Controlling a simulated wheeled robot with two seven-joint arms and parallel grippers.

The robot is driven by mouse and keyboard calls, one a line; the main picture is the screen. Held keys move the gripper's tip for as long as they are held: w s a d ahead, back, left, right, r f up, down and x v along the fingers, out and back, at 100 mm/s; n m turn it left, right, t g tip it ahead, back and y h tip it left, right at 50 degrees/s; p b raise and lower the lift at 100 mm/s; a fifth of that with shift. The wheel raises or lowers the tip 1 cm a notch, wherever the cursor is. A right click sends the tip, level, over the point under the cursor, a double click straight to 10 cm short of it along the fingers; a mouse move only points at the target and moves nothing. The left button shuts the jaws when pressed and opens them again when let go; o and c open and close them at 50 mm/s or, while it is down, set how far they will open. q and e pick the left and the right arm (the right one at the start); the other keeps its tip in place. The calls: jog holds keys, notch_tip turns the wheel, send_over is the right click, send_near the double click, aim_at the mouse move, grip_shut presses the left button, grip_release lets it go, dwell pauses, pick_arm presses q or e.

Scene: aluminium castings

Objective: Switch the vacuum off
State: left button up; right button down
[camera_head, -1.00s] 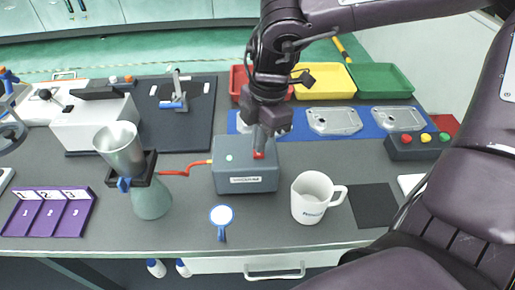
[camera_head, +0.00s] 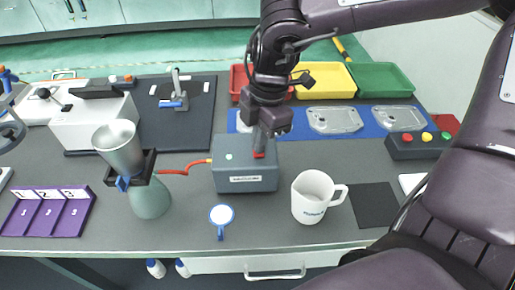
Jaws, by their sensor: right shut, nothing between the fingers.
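The vacuum pump is a grey box (camera_head: 246,180) in the middle of the table. It has a pale green dot on top at its left and a red switch (camera_head: 258,155) near its back right. My right gripper (camera_head: 260,148) is shut and points down at the red switch, its tips at or just above it. The fingers partly hide the switch, so I cannot tell its position or whether they touch. A red hose (camera_head: 182,171) runs from the box to a green flask (camera_head: 151,199) with a metal funnel (camera_head: 120,149). My left gripper is out of view.
A white mug (camera_head: 312,198) stands right of the box, and a round blue-handled item (camera_head: 221,215) lies in front. Behind are red, yellow (camera_head: 325,80) and green trays and a blue mat with metal castings (camera_head: 334,120). A button box (camera_head: 418,145) is at the right.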

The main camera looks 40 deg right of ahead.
jog(key=shift+f+b, duration=0.55)
jog(key=shift+f, duration=0.15)
jog(key=shift+r, duration=0.2)
jog(key=shift+r+p, duration=2.4)
jog(key=shift+r, duration=1)
